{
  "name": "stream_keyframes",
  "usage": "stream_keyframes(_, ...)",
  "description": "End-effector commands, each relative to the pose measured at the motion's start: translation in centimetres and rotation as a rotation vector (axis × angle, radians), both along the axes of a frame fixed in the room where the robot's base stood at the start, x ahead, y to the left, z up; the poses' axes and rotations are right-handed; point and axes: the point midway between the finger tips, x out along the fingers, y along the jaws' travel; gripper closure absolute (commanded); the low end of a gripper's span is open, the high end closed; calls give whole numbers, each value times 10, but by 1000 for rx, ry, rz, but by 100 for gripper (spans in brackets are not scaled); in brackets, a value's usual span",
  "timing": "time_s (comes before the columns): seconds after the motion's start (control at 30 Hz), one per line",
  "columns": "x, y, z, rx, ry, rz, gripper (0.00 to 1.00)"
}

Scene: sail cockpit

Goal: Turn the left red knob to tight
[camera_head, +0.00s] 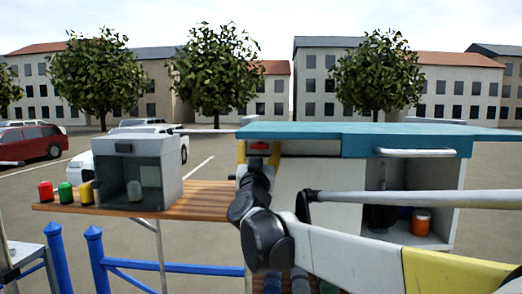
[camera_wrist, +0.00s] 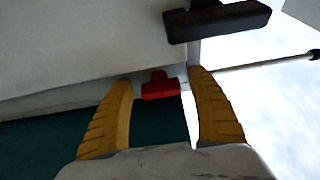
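A red knob (camera_head: 259,146) shows under the teal top of the cabinet, at its left end. My gripper (camera_wrist: 159,78) is open, with one yellow finger on each side of the knob. Visible gaps separate both fingers from it. I cannot tell how deep the knob sits between them. Only one red knob is plain to see; my arm hides part of the cabinet front.
A grey clear-fronted box (camera_head: 158,172) stands on a wooden shelf (camera_head: 200,203) at left, beside red, green and yellow cans. An open compartment at right holds an orange jar (camera_head: 421,222). A dark block (camera_wrist: 218,22) juts out above the fingers in the wrist view. Blue railings (camera_head: 180,267) run below.

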Motion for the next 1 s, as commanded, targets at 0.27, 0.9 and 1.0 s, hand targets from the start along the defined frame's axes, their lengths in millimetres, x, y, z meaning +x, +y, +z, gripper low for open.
stream_keyframes(0.27, 0, 0, -1, -1, 0, 1, 32)
stream_keyframes(0.9, -100, 5, -42, -2, 0, 1, 32)
stream_keyframes(1.0, -107, 5, -45, 0, 1, 1, 32)
